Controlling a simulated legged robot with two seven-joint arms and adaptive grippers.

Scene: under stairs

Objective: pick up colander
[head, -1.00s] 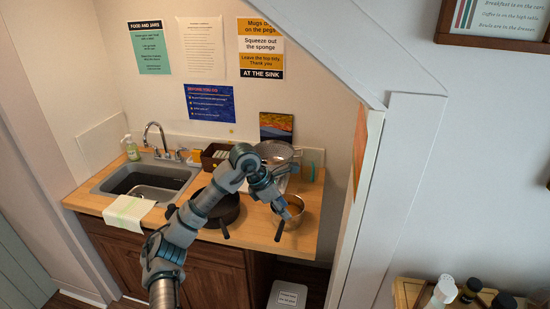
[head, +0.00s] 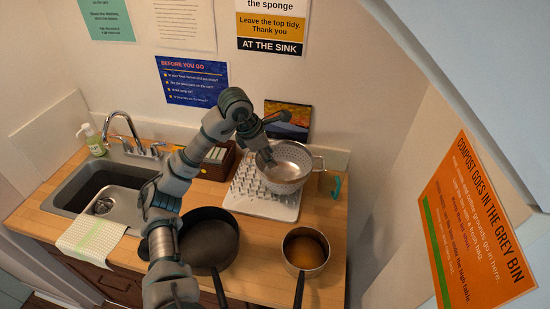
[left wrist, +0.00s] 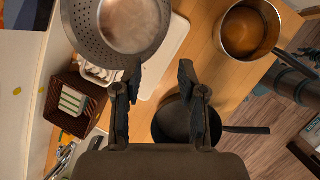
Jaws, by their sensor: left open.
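The metal colander (head: 297,160) is a perforated bowl with handles. It sits on the back part of the white pegged drying rack (head: 262,208). My left gripper (head: 266,158) is at the colander's left rim, partly in front of it. In the left wrist view the colander (left wrist: 85,35) fills the top left. There the left gripper (left wrist: 158,75) has its two fingers spread apart with nothing between them. The colander lies ahead and to the left of the fingertips. Whether a finger touches the rim I cannot tell. My right gripper is not in view.
A dark frying pan (head: 209,240) and a saucepan (head: 306,250) stand at the counter's front. A brown caddy (head: 218,163) is left of the rack. The sink (head: 98,190) is farther left. An orange sign (head: 470,235) hangs on the right wall.

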